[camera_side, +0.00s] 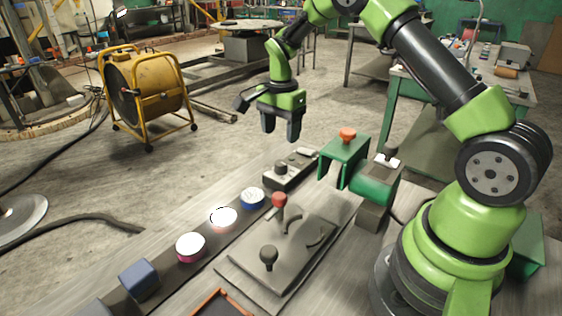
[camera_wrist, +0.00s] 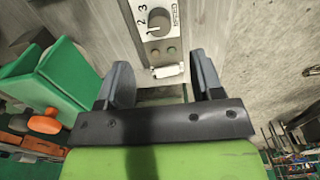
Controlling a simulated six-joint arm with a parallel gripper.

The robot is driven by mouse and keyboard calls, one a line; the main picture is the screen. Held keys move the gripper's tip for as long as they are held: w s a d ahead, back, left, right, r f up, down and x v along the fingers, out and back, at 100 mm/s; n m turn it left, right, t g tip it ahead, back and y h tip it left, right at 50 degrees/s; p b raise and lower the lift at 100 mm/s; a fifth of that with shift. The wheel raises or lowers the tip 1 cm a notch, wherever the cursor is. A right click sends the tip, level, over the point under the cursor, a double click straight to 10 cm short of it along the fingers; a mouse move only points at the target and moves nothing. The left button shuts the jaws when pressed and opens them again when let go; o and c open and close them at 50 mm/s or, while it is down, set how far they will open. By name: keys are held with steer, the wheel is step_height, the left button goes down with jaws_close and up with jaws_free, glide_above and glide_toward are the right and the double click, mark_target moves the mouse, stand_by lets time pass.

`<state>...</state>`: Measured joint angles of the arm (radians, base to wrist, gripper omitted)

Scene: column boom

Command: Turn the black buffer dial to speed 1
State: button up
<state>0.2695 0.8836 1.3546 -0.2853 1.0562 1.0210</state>
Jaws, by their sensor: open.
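The buffer dial (camera_wrist: 158,24) is a round knob on a pale panel at the top of the wrist view. The figures 2 and 3 are printed beside it; I cannot tell which figure it points to. In the side view, the dial (camera_side: 281,168) sits on a small control box (camera_side: 299,169) at the far end of the bench. My gripper (camera_side: 281,134) is open and empty, in the air above the box and apart from it. In the wrist view, its two fingers (camera_wrist: 162,78) stand spread below the dial, on either side of the panel's lower end.
A green machine (camera_side: 343,158) with an orange knob stands right of the control box. A lever plate (camera_side: 278,258) with red and black knobs lies nearer. A yellow fan (camera_side: 146,88) stands on the floor.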

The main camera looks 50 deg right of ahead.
mark_target(281, 162)
step_height(281, 162, down, 9)
stand_by(0.3)
steer(key=shift+c, duration=0.4)
steer(key=c, duration=0.9)
steer(key=shift+o, duration=0.2)
steer(key=shift+n, duration=0.3)
steer(key=n, duration=0.3)
steer(key=shift+n, duration=2.6)
